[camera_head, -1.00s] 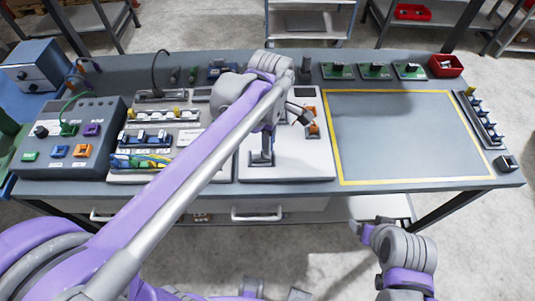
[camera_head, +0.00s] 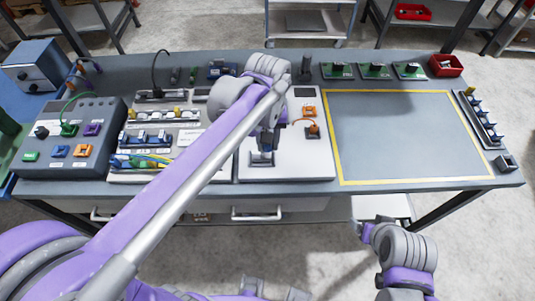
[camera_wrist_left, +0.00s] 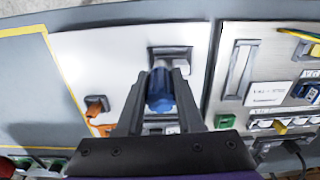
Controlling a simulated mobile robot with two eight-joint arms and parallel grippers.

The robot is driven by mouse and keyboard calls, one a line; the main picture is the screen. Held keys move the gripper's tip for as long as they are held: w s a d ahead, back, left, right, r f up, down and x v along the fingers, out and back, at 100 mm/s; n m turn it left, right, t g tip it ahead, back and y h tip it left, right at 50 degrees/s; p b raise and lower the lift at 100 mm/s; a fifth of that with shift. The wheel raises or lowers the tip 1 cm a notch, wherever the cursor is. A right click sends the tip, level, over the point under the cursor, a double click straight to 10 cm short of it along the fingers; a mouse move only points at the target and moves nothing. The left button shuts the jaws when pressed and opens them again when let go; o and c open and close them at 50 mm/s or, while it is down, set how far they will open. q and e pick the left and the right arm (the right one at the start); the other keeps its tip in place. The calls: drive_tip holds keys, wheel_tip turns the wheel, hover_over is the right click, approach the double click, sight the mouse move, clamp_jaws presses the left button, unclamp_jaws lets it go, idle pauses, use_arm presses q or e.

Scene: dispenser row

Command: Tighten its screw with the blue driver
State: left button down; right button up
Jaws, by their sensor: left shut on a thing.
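My left gripper (camera_head: 265,150) points down over the lower left of the white panel (camera_head: 300,170). It is shut on the blue driver (camera_wrist_left: 160,92), which shows between the two fingers in the left wrist view. In the head view the driver's blue part (camera_head: 262,157) is just above a dark grey block (camera_head: 261,174) on the panel. I cannot tell whether the driver touches it. No screw can be made out. An orange plug with a cable (camera_head: 313,126) is on the panel's right side, apart from the gripper. My right gripper (camera_head: 372,224) is in front of the table; its jaws are unclear.
Left of the white panel are a connector panel (camera_head: 120,175) with blue and yellow parts and a grey control box (camera_head: 85,145). A yellow-framed area (camera_head: 415,135) to the right is empty. Green boards (camera_head: 375,71) and a red bin (camera_head: 445,66) stand behind it.

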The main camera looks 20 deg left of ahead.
use_arm(q)
drive_tip(key=m, duration=0.7)
drive_tip(key=shift+a, duration=0.15)
drive_tip(key=shift+r+p, duration=0.5)
drive_tip(key=shift+r, duration=0.35)
